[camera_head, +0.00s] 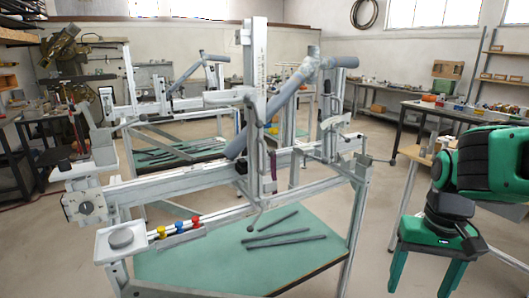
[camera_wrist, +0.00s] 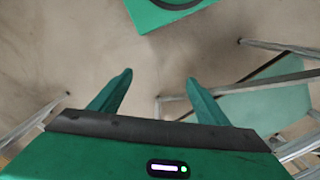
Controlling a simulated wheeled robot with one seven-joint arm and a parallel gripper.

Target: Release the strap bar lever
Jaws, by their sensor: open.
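A pale metal frame jig (camera_head: 130,192) stands in the middle of the head view, with a grey tube held across it. A tall upright post (camera_head: 258,70) rises from its main beam. A thin bar with a rounded end (camera_head: 255,212) hangs below the beam at the post. A dark slim handle (camera_head: 327,88) stands near the right upright. I cannot tell for sure which part is the strap bar lever. My green gripper (camera_head: 422,286) is to the right of the jig, apart from it, pointing down. It is open and empty; both fingers also show in the wrist view (camera_wrist: 158,80).
The jig's green lower shelf (camera_head: 190,272) holds several dark tubes. A small tray (camera_head: 118,252) and red, blue and yellow knobs sit at its front left. A second jig (camera_head: 150,110) and workbenches (camera_head: 440,112) stand behind. Bare floor lies between my gripper and the jig.

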